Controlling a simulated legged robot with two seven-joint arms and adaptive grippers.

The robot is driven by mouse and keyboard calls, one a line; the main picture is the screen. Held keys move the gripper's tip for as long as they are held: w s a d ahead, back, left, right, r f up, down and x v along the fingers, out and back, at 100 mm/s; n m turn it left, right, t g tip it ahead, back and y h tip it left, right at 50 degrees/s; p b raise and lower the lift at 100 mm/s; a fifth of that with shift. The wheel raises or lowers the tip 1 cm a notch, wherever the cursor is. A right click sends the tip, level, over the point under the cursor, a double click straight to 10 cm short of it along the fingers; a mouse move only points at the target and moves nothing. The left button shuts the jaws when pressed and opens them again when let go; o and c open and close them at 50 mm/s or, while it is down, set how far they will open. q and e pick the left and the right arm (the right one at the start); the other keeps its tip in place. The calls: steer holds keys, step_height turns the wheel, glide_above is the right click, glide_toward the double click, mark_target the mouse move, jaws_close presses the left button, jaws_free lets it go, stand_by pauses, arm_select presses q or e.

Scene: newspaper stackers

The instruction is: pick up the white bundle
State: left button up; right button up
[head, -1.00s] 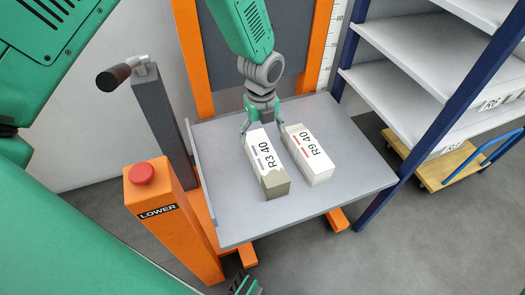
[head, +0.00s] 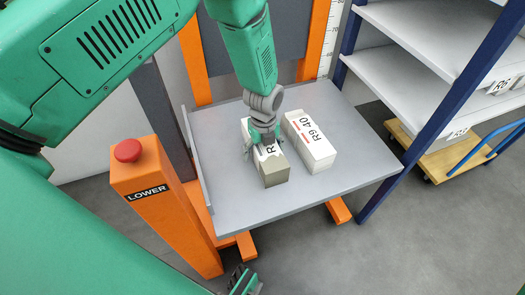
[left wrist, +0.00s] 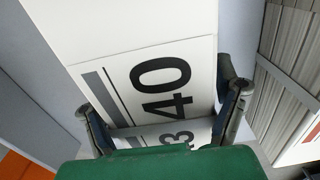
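The bundle marked R3 (head: 275,174) has a white labelled top and a grey-beige near end, and lies on the grey platform (head: 235,205). Its R3 40 label fills the left wrist view (left wrist: 150,85). A whiter bundle marked R9 40 (head: 318,155) lies just right of it. My left gripper (head: 264,146) is low over the R3 bundle and hides part of its label. Its fingers (left wrist: 165,105) stand apart, one at each long side of that bundle; firm contact is not clear. My right gripper is not seen.
An orange post with a red button (head: 127,150) marked LOWER stands left of the platform. A blue-framed shelf (head: 420,115) stands to the right, with a wooden cart (head: 440,165) beyond it. The platform's right front part is clear.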

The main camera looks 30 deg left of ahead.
arm_select(q)
steer(key=shift+d+r, duration=0.1)
steer(key=shift+d, duration=0.35)
steer(key=c, duration=0.4)
steer(key=shift+a, duration=0.4)
steer(key=c, duration=1.3)
steer(key=shift+s+a, duration=0.1)
steer(key=shift+a, duration=0.05)
steer(key=shift+c, duration=0.2)
